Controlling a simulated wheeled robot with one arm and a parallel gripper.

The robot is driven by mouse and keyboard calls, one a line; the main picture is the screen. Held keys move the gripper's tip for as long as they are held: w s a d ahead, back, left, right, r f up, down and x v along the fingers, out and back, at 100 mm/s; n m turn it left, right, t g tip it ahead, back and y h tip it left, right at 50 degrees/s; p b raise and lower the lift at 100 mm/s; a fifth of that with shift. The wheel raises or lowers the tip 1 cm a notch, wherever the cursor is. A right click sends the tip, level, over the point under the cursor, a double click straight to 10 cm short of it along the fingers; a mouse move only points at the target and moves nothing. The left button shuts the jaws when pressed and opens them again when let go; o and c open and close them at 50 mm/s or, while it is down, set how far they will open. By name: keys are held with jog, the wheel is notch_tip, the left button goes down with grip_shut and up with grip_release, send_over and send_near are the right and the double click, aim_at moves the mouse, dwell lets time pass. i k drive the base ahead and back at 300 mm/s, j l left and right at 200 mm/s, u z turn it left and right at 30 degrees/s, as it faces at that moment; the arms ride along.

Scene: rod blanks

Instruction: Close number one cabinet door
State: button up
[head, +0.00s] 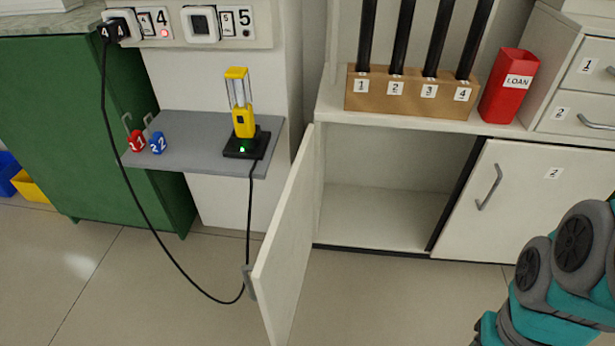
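A white cabinet door (289,245) stands wide open, hinged at the left side of the cabinet and swung out toward me. No number shows on its visible face, but it sits left of the door marked 2 (522,215), which is closed. A grey handle (249,283) shows at the open door's left side, near its free edge. The cabinet compartment (385,215) behind it is open and looks empty. My arm's teal and grey links are at the lower right. My gripper is not in view.
A black cable (160,235) loops from the wall socket to the yellow lamp's base (247,143) on a grey shelf (197,152), passing close to the open door's handle. A wooden rod holder (410,92) and red LOAN bin (508,87) stand on top.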

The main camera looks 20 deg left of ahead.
aim_at(278, 274)
jog(key=k+j, duration=0.15)
jog(key=j, duration=0.25)
jog(key=k+j, duration=0.2)
jog(key=j, duration=0.15)
jog(key=k+j, duration=0.15)
jog(key=j, duration=0.25)
